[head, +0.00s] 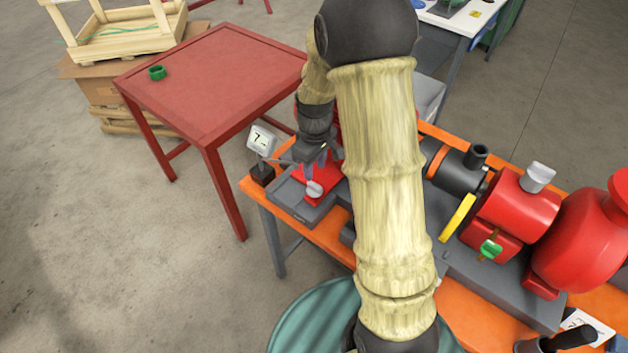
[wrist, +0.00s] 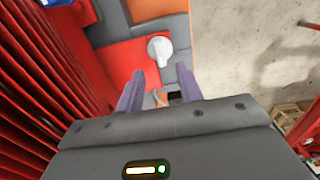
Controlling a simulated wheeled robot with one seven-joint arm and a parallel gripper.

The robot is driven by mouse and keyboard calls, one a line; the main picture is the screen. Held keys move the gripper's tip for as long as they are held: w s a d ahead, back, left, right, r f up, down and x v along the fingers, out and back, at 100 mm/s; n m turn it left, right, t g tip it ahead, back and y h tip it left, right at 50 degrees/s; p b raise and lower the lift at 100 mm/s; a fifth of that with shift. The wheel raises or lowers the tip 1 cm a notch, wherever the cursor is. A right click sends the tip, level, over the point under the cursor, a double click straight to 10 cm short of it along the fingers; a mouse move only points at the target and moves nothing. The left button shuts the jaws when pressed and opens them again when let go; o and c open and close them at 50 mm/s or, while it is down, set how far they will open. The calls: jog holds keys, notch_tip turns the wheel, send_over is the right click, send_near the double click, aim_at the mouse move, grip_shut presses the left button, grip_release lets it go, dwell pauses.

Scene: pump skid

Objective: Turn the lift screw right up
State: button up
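A pale grey knob with a short lever-like end, which looks like the lift screw (head: 314,188), stands on a red block (head: 323,178) at the left end of the orange bench. In the wrist view the knob (wrist: 160,48) lies just beyond my fingertips, roughly centred between them. My gripper (wrist: 160,73) is open, with two purple-grey fingers apart and nothing between them. In the head view my gripper (head: 318,160) is over the red block, close to the knob; its fingers are partly hidden. I cannot tell whether they touch anything.
A small display showing 7 (head: 260,139) stands on a black base at the bench corner. A red motor and pump (head: 515,210) fill the bench's right side. The floor at left is clear.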

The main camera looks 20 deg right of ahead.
aim_at(315, 185)
notch_tip(315, 185, down, 7)
jog(key=shift+f+p, duration=0.1)
jog(key=shift+p, duration=0.3)
grip_shut()
